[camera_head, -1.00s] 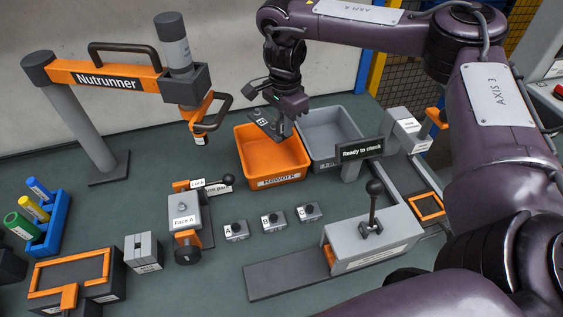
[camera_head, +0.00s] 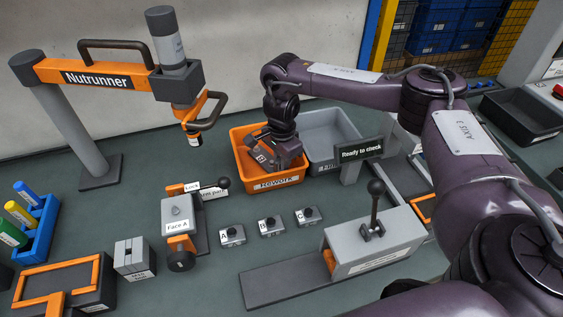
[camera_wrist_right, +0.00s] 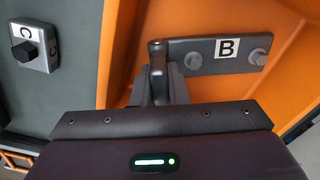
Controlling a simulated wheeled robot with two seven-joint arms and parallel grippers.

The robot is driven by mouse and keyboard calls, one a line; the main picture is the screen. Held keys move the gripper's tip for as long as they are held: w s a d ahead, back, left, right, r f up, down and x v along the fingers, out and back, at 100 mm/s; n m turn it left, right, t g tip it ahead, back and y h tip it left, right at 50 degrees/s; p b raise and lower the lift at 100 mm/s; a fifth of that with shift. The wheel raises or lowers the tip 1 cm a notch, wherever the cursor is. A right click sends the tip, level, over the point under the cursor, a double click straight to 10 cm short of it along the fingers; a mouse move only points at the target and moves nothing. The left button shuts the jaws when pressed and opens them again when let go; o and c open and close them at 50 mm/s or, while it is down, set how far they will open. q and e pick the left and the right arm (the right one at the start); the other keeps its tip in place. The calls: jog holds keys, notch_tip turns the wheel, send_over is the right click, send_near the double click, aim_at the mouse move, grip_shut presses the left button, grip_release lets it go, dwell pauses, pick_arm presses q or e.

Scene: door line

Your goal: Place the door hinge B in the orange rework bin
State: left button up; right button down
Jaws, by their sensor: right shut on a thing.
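The orange rework bin (camera_head: 280,181) stands at the back middle of the table. My right gripper (camera_head: 285,158) is down inside it, and its fingers are partly hidden in the head view. In the right wrist view my right gripper (camera_wrist_right: 162,88) is shut on the door hinge B (camera_wrist_right: 228,52), a dark grey plate with a white B label and bolts. The hinge's left part is hidden between the fingers. Orange bin wall and floor show around and below the hinge; I cannot tell whether it touches the bin. My left gripper is not in view.
A grey bin (camera_head: 330,135) stands right beside the orange one. The "Ready to check" sign (camera_head: 361,150) is close in front of it. The Nutrunner stand (camera_head: 110,78) is at left. Small blocks A, B and C (camera_head: 269,226) stand in front of the bin.

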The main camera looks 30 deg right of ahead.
jog(key=c, duration=1.9)
grip_release()
jog(key=shift+f, duration=0.1)
jog(key=o, duration=0.5)
jog(key=shift+c, duration=0.2)
jog(key=shift+r, duration=0.6)
notch_tip(320, 180, up, 11)
jog(key=p, duration=0.2)
jog(key=shift+s, duration=0.1)
